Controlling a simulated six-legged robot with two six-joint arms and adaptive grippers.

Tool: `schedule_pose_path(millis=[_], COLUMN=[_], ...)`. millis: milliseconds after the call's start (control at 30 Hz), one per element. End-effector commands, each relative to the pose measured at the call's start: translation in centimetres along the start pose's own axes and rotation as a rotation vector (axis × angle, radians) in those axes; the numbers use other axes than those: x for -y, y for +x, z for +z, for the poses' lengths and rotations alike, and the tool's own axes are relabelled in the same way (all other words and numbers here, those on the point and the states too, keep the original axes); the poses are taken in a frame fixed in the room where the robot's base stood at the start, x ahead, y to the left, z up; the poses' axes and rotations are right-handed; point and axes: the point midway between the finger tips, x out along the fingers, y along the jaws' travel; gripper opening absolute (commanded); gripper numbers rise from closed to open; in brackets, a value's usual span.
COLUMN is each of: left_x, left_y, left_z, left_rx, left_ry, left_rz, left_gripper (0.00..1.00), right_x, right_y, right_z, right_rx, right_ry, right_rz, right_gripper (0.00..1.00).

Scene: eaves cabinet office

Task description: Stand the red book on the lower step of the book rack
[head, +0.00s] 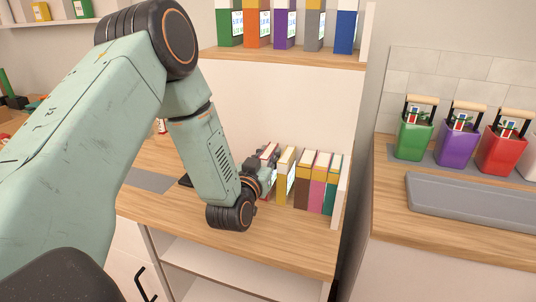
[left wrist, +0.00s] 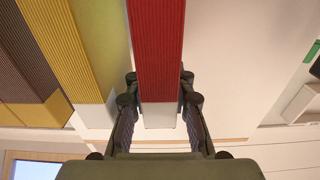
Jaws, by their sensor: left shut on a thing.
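The red book (head: 269,152) is upright, mostly hidden behind my left gripper (head: 262,176). In the left wrist view the red book (left wrist: 157,50) sits between the two fingers of my left gripper (left wrist: 160,112), which is shut on it. The book rack has a lower wooden step (head: 285,235) and an upper step (head: 285,57). The red book is over the lower step, just left of a yellow book (head: 285,163). I cannot tell whether its bottom touches the step. My right gripper is not in view.
Brown, pink and teal books (head: 333,184) stand right of the yellow one, against a white end panel (head: 342,195). Several binders (head: 284,25) stand on the upper step. A counter at right holds a grey tray (head: 470,199) and coloured containers (head: 415,138).

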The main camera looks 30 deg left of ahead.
Motion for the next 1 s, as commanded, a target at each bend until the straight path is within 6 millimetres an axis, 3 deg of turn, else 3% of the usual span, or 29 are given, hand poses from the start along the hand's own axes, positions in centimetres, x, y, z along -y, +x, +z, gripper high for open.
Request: schedule_pose_path(millis=[133,500,1000], left_x=[0.0,0.0,0.0], left_y=[-0.1,0.1,-9.3], left_z=[0.0,-0.5,-0.3], left_rx=[0.000,-0.001,0.003], left_ry=[0.000,-0.001,-0.001], left_rz=[0.000,0.000,-0.001], left_gripper=[0.32,0.32,0.32], right_x=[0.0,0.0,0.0], right_y=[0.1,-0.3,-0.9], right_z=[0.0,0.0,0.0], right_rx=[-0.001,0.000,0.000], right_ry=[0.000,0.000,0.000], right_rz=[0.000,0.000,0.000], right_gripper=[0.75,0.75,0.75])
